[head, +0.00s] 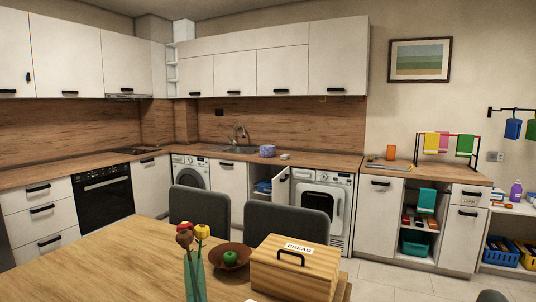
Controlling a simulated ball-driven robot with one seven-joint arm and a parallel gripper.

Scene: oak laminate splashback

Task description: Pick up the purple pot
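A small purple pot (267,151) with a bluish tint sits on the wooden counter along the back wall, to the right of the sink and tap (240,137). A small pale item (285,156) lies on the counter just to its right. The pot looks upright, but it is too small to make out its details. My gripper is not in view.
A wooden table fills the foreground, with a bread box (295,270), a brown bowl (230,257) and a flower vase (195,275). Two dark chairs (287,228) stand between the table and the counter. A cabinet door (280,187) below the pot stands open.

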